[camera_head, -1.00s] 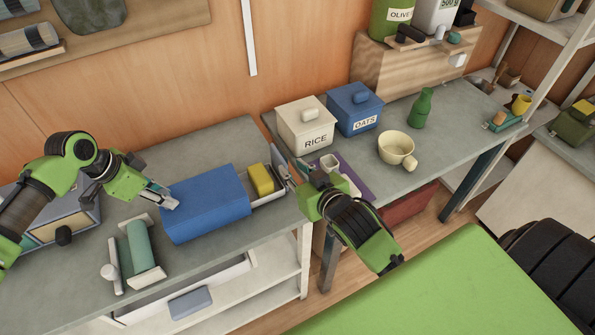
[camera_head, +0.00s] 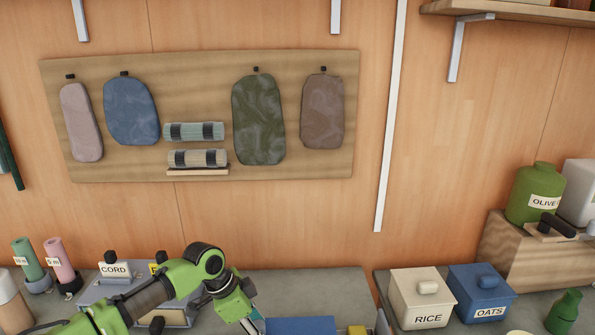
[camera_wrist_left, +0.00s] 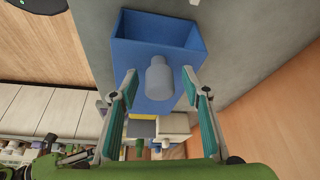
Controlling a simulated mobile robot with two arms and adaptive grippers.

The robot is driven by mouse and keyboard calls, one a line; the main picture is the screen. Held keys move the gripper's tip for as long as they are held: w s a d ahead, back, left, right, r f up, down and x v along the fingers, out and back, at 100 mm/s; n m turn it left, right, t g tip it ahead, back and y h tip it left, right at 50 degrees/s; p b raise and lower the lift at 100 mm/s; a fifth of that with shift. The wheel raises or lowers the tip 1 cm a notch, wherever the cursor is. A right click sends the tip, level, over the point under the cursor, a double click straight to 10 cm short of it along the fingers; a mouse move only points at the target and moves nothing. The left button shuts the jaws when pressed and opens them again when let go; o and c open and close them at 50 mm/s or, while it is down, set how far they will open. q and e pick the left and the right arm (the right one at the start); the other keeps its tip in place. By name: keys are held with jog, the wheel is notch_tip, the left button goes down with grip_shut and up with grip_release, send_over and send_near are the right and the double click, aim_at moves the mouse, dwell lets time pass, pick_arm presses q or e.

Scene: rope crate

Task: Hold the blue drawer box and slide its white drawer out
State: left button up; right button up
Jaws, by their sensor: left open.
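The blue drawer box (camera_head: 300,326) is cut off by the bottom edge of the head view. In the left wrist view the blue box (camera_wrist_left: 140,88) fills the upper middle, with a hollow end and a grey-blue knob (camera_wrist_left: 160,85) on its face. My left gripper (camera_wrist_left: 160,76) is open, one finger on each side of the knob, with gaps visible. It also shows at the bottom of the head view (camera_head: 254,326), beside the box's left end. A yellow block (camera_head: 356,330) shows right of the box. The white drawer cannot be clearly made out now. My right gripper is out of view.
The RICE canister (camera_head: 421,300) and OATS canister (camera_head: 481,295) stand on the right-hand table. A CORD-labelled unit (camera_head: 115,275) stands at the left. A board of pouches (camera_head: 220,115) hangs on the wall.

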pick_arm(q)
jog(key=v, duration=1.2)
jog(key=shift+a, duration=0.1)
